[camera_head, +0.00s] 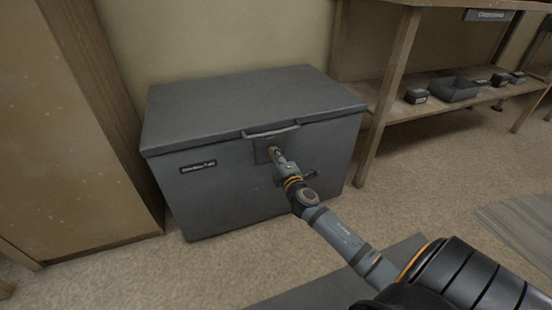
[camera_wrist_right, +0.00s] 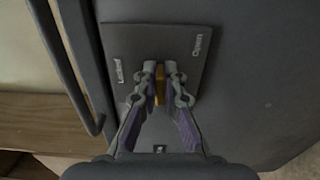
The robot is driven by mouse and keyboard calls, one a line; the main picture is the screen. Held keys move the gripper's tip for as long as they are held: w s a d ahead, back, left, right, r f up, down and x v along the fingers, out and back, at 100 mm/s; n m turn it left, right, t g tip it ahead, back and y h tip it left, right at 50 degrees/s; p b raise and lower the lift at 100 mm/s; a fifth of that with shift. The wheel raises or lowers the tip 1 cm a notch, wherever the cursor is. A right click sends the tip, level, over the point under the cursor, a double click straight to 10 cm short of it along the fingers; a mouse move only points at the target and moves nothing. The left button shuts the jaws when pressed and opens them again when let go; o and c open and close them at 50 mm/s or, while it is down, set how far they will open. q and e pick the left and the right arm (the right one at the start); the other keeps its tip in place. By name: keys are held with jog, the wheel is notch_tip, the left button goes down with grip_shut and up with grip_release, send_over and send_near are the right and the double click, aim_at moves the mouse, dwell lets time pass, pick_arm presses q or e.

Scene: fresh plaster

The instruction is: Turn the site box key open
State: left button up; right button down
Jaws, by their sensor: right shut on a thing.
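The site box (camera_head: 230,180) is a grey chest with its lid closed, standing on the floor against the wall. A dark lock plate (camera_wrist_right: 185,45) on its front carries the words "Locked" and "Open"; it also shows in the head view (camera_head: 264,151). The brass key (camera_wrist_right: 159,84) stands at the middle of the plate. My right gripper (camera_wrist_right: 160,78) is shut on the key, with one finger on each side of it. In the head view my right gripper (camera_head: 277,157) reaches the plate and hides the key. My left gripper is not in view.
A bar handle (camera_head: 271,132) sits at the lid's front edge, just above the plate. A wooden cabinet (camera_head: 75,130) stands to the left. A wooden shelf (camera_head: 440,107) with a dark tray (camera_head: 454,90) stands to the right. Carpet in front is mostly clear.

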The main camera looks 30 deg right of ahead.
jog(key=m, duration=0.2)
jog(key=m+b, duration=0.2)
jog(key=m, duration=0.1)
jog(key=shift+f+m, duration=0.3)
jog(key=shift+m, duration=0.5)
jog(key=c, duration=1.4)
grip_release()
jog(key=shift+c, duration=0.2)
jog(key=v, duration=1.2)
jog(key=shift+a, duration=0.15)
jog(key=shift+r, duration=0.1)
